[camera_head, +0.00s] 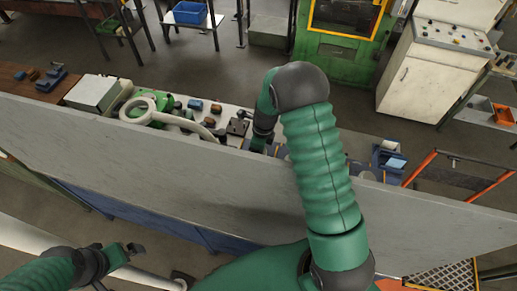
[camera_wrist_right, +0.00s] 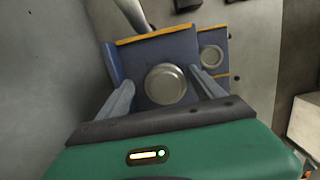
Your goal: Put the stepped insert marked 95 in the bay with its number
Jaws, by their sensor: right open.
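In the right wrist view a round silver metal piece (camera_wrist_right: 165,84), with a raised rim, sits in a blue holder (camera_wrist_right: 143,50) with an orange edge. It may be a stepped insert; no number is legible. My right gripper (camera_wrist_right: 163,95) is open, its fingers on either side of the round piece with gaps showing. In the head view my right arm reaches over the grey panel, and its gripper end is mostly hidden behind the panel. My left gripper (camera_head: 122,262) is open and empty, low on the near side.
The long grey panel (camera_head: 150,160) stands between me and the bench top. A second round piece (camera_wrist_right: 211,56) sits in an adjoining blue bay. A white ring-shaped tool (camera_head: 138,109), a grey box (camera_head: 92,92) and small blocks lie on the bench. An orange-framed rack (camera_head: 425,165) stands right.

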